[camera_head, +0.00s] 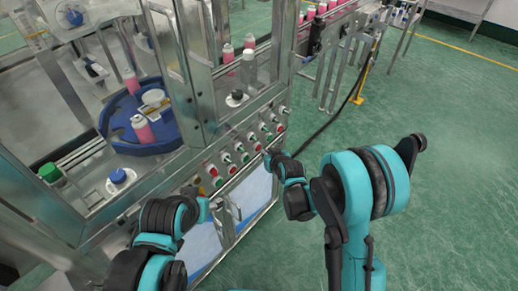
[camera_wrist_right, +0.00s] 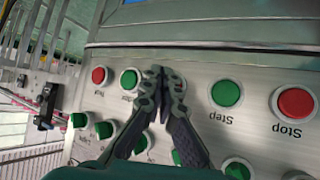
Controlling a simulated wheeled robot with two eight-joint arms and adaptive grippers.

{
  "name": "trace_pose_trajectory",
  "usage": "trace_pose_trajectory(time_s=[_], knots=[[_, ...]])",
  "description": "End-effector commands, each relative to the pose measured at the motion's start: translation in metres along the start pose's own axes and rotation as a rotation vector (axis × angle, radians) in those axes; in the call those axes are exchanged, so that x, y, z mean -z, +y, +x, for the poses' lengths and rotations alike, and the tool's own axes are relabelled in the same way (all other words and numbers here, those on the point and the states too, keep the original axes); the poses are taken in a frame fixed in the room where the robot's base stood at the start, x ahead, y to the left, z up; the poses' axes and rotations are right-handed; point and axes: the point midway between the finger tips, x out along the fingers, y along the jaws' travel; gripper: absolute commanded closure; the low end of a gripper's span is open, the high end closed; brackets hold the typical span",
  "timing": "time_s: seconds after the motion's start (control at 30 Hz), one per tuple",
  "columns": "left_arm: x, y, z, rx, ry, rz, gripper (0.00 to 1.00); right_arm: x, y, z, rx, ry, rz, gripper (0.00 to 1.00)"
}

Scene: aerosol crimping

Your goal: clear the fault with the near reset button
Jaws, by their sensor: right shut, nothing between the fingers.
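The button panel (camera_head: 238,158) runs along the machine's front in the head view, with red and green buttons in two rows. My right gripper (camera_wrist_right: 165,76) is shut and empty over the panel, between a green button (camera_wrist_right: 129,79) and the green Step button (camera_wrist_right: 226,92) in the right wrist view. Contact with the panel cannot be told. A red Stop button (camera_wrist_right: 295,103) is at the right and another red button (camera_wrist_right: 99,75) at the left. I cannot tell which is the near reset button. My left gripper (camera_head: 222,207) is low before the panel, its fingers unclear.
A blue turntable (camera_head: 112,122) with pink bottles (camera_head: 142,130) is inside the machine frame. Green knobs (camera_wrist_right: 80,120) stick out in the panel's other row. A conveyor (camera_head: 335,18) with bottles runs at the back. The green floor (camera_head: 450,100) at the right is mostly free.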

Motion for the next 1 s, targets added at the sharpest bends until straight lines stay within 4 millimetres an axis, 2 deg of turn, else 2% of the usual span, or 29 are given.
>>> trace_pose_trajectory(time_s=[0.3,0.8,1.0], knots=[[0.0,0.0,0.0,0.0,0.0,0.0,0.44,-0.001,0.001,-0.002,0.0,0.0,0.0,1.0],[0.0,0.0,0.0,0.0,0.0,0.0,0.44,-0.024,0.024,-0.033,-0.001,0.0,0.0,1.0],[0.0,0.0,0.0,0.0,0.0,0.0,0.44,-0.026,0.025,-0.035,0.001,0.0,0.0,1.0]])
